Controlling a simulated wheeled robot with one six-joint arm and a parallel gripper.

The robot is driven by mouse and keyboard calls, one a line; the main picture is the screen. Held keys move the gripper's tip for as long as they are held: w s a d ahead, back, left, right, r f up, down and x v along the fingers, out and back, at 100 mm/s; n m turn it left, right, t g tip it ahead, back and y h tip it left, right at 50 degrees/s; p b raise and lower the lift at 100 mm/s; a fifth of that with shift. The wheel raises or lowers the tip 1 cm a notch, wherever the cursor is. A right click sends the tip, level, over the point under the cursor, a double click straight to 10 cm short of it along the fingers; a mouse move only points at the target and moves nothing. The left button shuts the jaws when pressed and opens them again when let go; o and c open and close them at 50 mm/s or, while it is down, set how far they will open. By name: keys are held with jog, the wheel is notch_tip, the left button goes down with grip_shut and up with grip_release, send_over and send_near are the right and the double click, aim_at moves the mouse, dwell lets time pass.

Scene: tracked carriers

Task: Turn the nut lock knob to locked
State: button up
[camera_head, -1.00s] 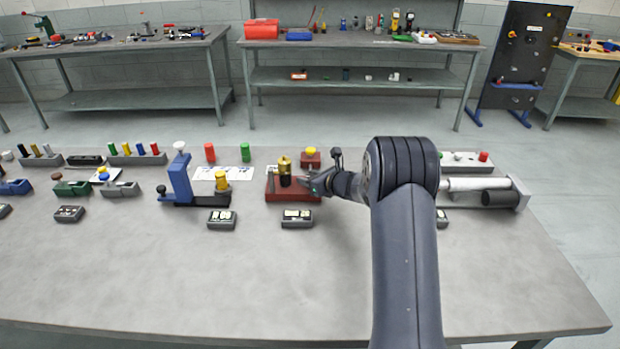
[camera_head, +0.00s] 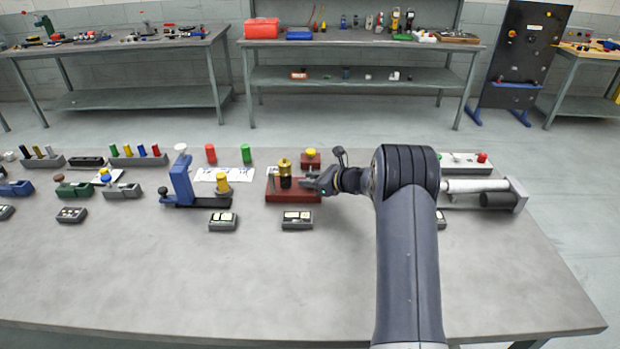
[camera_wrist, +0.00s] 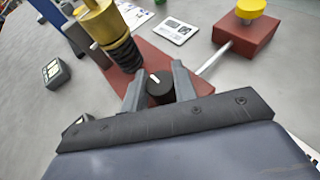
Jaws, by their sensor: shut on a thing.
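The nut lock knob (camera_wrist: 160,86) is a small black round knob with a white pointer line on top, seen in the wrist view. It stands on a dark red base plate (camera_wrist: 206,84), which also shows in the head view (camera_head: 284,196). My gripper (camera_wrist: 160,92) has one finger on each side of the knob and is shut on it. In the head view my gripper (camera_head: 310,183) is at the right end of the red base and hides the knob. A brass cylinder (camera_wrist: 105,30) with a black threaded lower part stands on the base beside the knob.
A red block with a yellow cap (camera_wrist: 250,8) sits behind, joined by a metal rod (camera_wrist: 214,58). A blue bracket fixture (camera_head: 181,180) stands to the left, and a white cylinder fixture (camera_head: 478,186) to the right. The table front is clear.

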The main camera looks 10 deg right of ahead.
jog(key=o, duration=1)
jog(key=b+v, duration=0.1)
jog(key=v, duration=0.9)
jog(key=shift+s+d+r+b, duration=0.15)
jog(key=shift+d+r+b, duration=0.05)
jog(key=shift+d+b, duration=0.15)
jog(key=p+x, duration=0.1)
jog(key=x, duration=0.9)
jog(key=shift+a+f+p, duration=0.1)
jog(key=shift+a+p, duration=0.2)
jog(key=shift+p, duration=0.1)
jog(key=shift+w+a+f, duration=0.15)
jog(key=shift+w, duration=0.1)
jog(key=shift+m+t+h+b, duration=0.45)
jog(key=shift+m+t+h, duration=0.15)
jog(key=shift+m+h, duration=0.15)
